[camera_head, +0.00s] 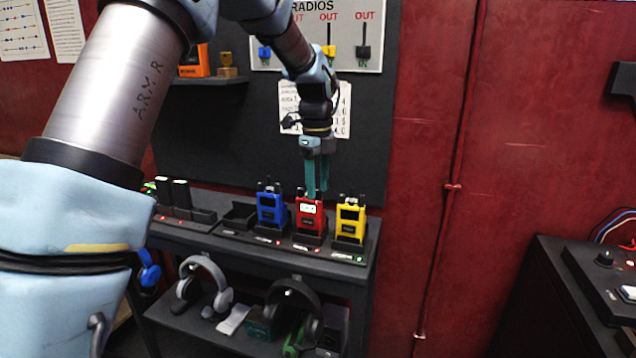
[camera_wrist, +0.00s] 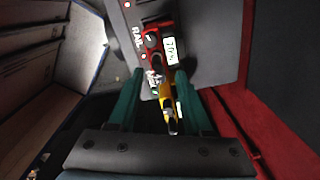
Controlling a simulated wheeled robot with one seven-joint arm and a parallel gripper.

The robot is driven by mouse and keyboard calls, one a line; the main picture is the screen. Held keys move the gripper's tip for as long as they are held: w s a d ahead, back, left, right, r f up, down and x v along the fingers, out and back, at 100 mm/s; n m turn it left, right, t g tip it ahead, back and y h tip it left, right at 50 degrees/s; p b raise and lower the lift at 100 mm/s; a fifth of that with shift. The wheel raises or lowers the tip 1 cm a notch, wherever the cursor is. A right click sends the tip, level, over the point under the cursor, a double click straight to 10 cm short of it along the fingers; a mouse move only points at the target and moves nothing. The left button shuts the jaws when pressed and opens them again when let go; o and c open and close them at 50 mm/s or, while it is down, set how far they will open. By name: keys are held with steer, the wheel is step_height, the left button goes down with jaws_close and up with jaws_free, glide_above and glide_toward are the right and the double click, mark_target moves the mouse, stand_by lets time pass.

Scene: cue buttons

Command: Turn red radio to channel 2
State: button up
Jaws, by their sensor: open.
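The red radio (camera_head: 308,210) stands upright in the middle dock of the charging shelf, between the blue radio (camera_head: 270,208) and the yellow radio (camera_head: 350,222). A small pale display shows on its front, too small to read. My gripper (camera_head: 317,190) points down just above and in front of its top, fingers open and empty; contact cannot be told. In the wrist view the red radio (camera_wrist: 152,48) lies beyond and between the teal fingers (camera_wrist: 160,88), with a lit display. The yellow radio (camera_wrist: 168,100) shows below it. The red radio's knob cannot be made out clearly.
The charging shelf (camera_head: 340,256) holds the docks in a row. Headphones (camera_head: 204,284) lie on the lower shelf. A board with OUT hooks (camera_head: 364,42) and a paper chart (camera_head: 340,112) hang behind. A dark console (camera_head: 592,290) stands at right.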

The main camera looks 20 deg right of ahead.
steer(key=shift+f, duration=0.25)
jaws_close()
stand_by(0.5)
